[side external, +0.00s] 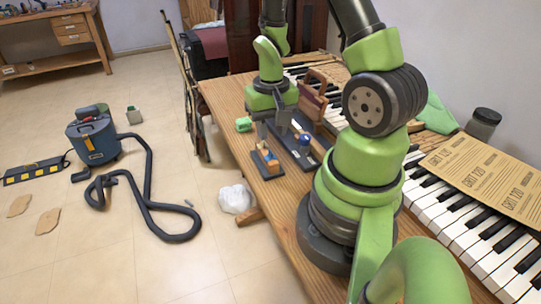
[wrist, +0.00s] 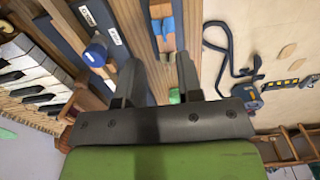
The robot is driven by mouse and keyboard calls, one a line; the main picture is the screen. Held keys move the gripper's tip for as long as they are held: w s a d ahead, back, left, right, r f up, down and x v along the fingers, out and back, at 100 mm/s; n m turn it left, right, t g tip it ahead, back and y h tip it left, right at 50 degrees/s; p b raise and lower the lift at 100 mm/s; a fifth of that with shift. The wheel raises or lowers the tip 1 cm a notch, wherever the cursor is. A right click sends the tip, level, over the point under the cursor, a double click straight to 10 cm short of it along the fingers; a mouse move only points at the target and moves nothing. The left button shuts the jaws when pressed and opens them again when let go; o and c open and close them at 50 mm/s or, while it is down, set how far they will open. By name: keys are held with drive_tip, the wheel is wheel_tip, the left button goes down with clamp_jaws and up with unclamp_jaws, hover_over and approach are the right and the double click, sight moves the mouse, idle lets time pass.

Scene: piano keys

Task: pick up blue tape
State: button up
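A small blue roll with a whitish side, which looks like the blue tape (side external: 305,141), sits on a dark board with wooden parts on the bench. It also shows in the wrist view (wrist: 95,54), left of my gripper's fingers. My gripper (side external: 272,130) points down over the bench, to the left of the roll in the side view. In the wrist view my gripper (wrist: 158,75) has its fingers apart with nothing between them. A second blue piece (wrist: 165,27) lies on a wooden block on another dark base, beyond the fingers.
A green object (side external: 244,124) lies near the bench's left edge. A wooden piece with a handle (side external: 314,95) stands behind the roll. Piano keys (side external: 460,220), sandpaper sheets (side external: 490,175) and a dark jar (side external: 483,124) are at right. A vacuum (side external: 92,138) is on the floor.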

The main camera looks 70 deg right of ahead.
sight(271, 156)
drive_tip(key=f, duration=0.3)
drive_tip(key=shift+a+f, duration=0.2)
drive_tip(key=shift+a, duration=0.2)
drive_tip(key=shift+w+f, duration=0.1)
drive_tip(key=shift+f, duration=0.65)
clamp_jaws()
